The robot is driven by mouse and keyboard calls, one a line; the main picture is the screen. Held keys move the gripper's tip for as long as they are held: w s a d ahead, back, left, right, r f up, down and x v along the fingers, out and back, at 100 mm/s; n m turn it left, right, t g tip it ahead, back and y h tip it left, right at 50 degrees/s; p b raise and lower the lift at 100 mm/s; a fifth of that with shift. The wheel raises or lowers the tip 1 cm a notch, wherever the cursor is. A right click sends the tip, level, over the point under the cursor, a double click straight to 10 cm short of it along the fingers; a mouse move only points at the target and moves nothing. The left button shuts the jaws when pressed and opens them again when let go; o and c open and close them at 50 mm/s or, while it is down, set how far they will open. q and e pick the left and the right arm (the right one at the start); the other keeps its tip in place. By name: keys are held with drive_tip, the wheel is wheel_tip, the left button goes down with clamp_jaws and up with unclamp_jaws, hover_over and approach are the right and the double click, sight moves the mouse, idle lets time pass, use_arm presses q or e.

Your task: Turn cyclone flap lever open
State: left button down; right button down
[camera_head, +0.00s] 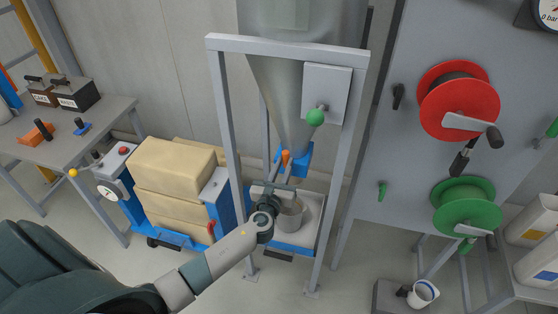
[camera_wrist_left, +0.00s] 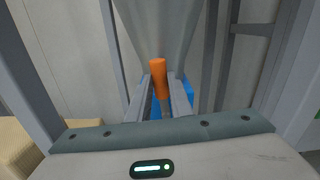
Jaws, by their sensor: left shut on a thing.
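The cyclone (camera_head: 285,85) is a grey cone hanging in a grey frame, with a blue flap housing (camera_head: 299,158) at its lower end. An orange lever handle (camera_head: 286,157) sticks up in front of the housing. My left gripper (camera_head: 282,165) reaches up to it, with a finger on each side of the handle. In the left wrist view the orange handle (camera_wrist_left: 159,80) stands upright between the two grey fingers (camera_wrist_left: 160,88), and the gripper is shut on it. The lever's lower part is partly hidden by the fingers. My right gripper is not in view.
A grey bucket (camera_head: 291,215) stands on a tray below the housing, behind my gripper. Frame posts (camera_head: 226,130) flank the arm. A box with a green knob (camera_head: 315,117) sits above right. A cart with tan sacks (camera_head: 172,165) is at left, a panel with red and green reels (camera_head: 458,100) at right.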

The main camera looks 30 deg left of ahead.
use_arm(q)
drive_tip(key=shift+w+d+m, duration=0.1)
drive_tip(key=shift+d+m, duration=0.3)
drive_tip(key=shift+m, duration=0.1)
drive_tip(key=c, duration=1.6)
unclamp_jaws()
